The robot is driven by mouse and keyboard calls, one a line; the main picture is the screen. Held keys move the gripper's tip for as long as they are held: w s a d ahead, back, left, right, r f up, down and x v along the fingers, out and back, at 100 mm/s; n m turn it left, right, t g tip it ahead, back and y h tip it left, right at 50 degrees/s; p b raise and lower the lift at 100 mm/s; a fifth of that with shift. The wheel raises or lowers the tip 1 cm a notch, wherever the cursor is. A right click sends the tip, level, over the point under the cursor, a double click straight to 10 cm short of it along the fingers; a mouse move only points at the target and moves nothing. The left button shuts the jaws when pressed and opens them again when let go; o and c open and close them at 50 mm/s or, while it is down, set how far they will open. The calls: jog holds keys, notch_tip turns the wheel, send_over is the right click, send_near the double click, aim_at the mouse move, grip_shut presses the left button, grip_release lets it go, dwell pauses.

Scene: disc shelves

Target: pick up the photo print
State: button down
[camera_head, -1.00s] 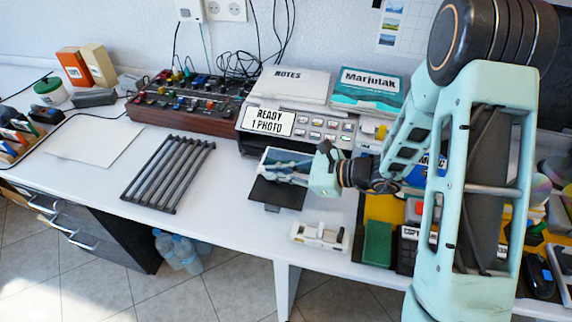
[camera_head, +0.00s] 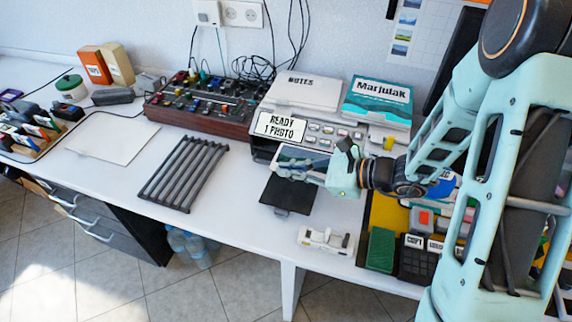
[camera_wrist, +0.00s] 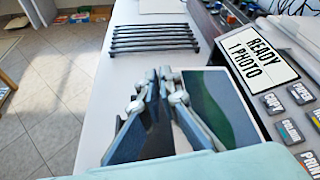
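The photo print (camera_head: 302,153) is a white-bordered landscape picture just in front of the printer, above its dark output tray (camera_head: 288,196). In the wrist view the print (camera_wrist: 228,100) shows dark blue and green hills beside and below the fingers. My gripper (camera_head: 298,168) reaches in from the right. The fingers cover part of the print, so the exact contact is hidden.
The printer (camera_head: 318,125) stands behind with a "READY 1 PHOTO" sign (camera_head: 279,127) and books on top. A dark rack (camera_head: 183,173) lies left. A white device (camera_head: 325,240) lies near the front edge. Cluttered yellow mat (camera_head: 374,215) lies right.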

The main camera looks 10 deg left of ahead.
jog(key=s+d+r+p, duration=0.4)
jog(key=s+r+p, duration=0.1)
jog(key=s, duration=0.2)
jog(key=shift+s+r, duration=0.25)
jog(key=shift+r, duration=0.15)
jog(key=shift+d+r+p, duration=0.1)
jog(key=shift+p, duration=0.55)
jog(key=s+p, duration=0.1)
jog(key=p, duration=0.6)
jog(key=shift+s+d+r+p, duration=0.1)
jog(key=shift+s+d+p, duration=0.2)
jog(key=shift+s+p, duration=0.1)
jog(key=shift+w, duration=0.1)
